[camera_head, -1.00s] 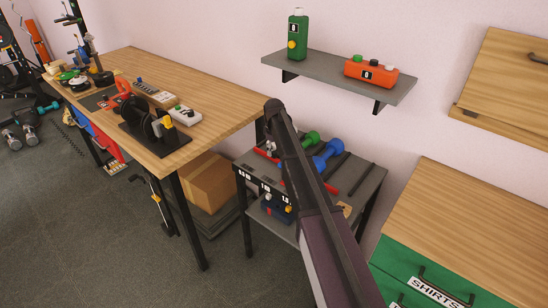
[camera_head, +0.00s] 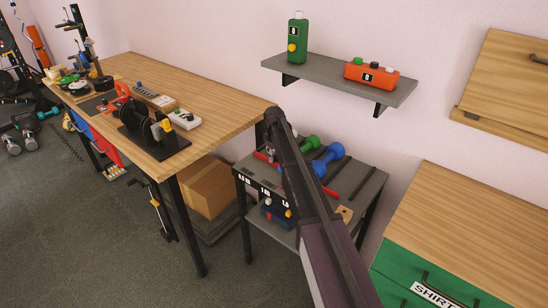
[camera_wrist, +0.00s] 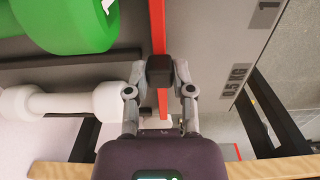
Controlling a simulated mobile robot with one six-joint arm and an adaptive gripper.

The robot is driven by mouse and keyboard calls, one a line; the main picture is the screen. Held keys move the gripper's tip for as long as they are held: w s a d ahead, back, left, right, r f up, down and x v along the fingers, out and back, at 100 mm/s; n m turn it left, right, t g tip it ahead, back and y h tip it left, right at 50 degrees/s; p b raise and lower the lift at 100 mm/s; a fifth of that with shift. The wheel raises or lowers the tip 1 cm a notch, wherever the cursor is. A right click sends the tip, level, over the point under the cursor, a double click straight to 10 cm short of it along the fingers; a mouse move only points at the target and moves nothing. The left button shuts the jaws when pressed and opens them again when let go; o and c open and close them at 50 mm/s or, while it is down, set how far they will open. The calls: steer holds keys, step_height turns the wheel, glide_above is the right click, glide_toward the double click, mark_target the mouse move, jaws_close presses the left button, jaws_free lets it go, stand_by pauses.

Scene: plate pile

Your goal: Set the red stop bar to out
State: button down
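The red stop bar (camera_wrist: 158,28) runs up and down the wrist view, with a black block-shaped grip (camera_wrist: 160,71) on it. My gripper (camera_wrist: 160,74) has one finger on each side of this grip; both fingertips look close against it. In the head view the red stop bar (camera_head: 331,191) lies along the front of the small grey rack, in front of the dumbbells. My arm crosses it there and hides its middle and my fingertips.
A green dumbbell (camera_wrist: 65,22) and a white one (camera_wrist: 60,103) lie beside the bar. A blue dumbbell (camera_head: 327,158) is on the rack (camera_head: 366,188). A wooden workbench (camera_head: 220,108) stands left, a green drawer cabinet (camera_head: 470,210) right, and a wall shelf (camera_head: 335,78) above.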

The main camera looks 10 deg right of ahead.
steer(key=shift+s+a, duration=1.4)
steer(key=shift+s, duration=0.1)
steer(key=shift+c, duration=2.4)
jaws_free()
steer(key=shift+a, duration=0.1)
steer(key=shift+w, duration=0.1)
